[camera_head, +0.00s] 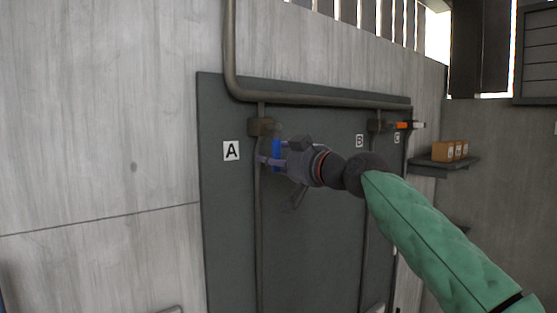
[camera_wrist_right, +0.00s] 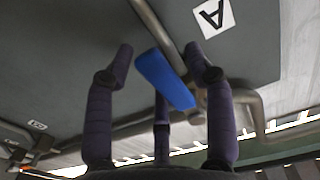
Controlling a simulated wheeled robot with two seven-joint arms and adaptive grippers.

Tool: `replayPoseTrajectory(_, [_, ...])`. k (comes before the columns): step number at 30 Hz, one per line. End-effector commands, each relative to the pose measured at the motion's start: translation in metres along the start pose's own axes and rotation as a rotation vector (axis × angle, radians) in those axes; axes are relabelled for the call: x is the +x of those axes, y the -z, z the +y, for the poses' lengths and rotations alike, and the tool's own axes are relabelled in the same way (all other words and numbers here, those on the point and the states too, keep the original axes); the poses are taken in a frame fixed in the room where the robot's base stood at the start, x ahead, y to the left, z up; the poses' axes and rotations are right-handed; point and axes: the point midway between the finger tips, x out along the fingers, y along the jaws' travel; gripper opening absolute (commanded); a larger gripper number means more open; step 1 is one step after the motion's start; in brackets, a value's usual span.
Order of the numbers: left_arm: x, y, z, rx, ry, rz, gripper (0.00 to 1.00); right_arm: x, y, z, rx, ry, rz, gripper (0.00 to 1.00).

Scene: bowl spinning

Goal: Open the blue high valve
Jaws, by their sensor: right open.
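The blue valve handle (camera_head: 276,153) is on the pipe beside the A label, on the dark panel in the head view. In the right wrist view the blue handle (camera_wrist_right: 165,80) is a flat bar lying between my spread fingers. My right gripper (camera_head: 284,166) is open at the handle and partly hides it in the head view. In the wrist view the right gripper (camera_wrist_right: 158,62) has a finger on each side of the handle and one behind its lower end. I cannot tell whether any finger touches it. My left gripper is not in view.
The A label (camera_head: 231,151) is left of the pipe. An orange-handled valve (camera_head: 403,125) is near the B label (camera_head: 359,141) and C label (camera_head: 397,138). A thick pipe (camera_head: 310,98) runs above. A shelf with small boxes (camera_head: 449,151) is at right.

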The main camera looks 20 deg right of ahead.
Motion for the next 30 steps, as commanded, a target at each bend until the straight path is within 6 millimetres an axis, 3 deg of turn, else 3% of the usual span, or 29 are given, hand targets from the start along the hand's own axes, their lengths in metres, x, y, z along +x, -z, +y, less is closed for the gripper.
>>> replayPoseTrajectory(13, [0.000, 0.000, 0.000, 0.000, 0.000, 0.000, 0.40, -0.011, 0.001, 0.001, -0.004, -0.002, 0.000, 0.57])
replayPoseTrajectory(30, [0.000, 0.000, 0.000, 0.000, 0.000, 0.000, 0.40, -0.101, 0.000, 0.000, -0.002, -0.002, 0.000, 0.57])
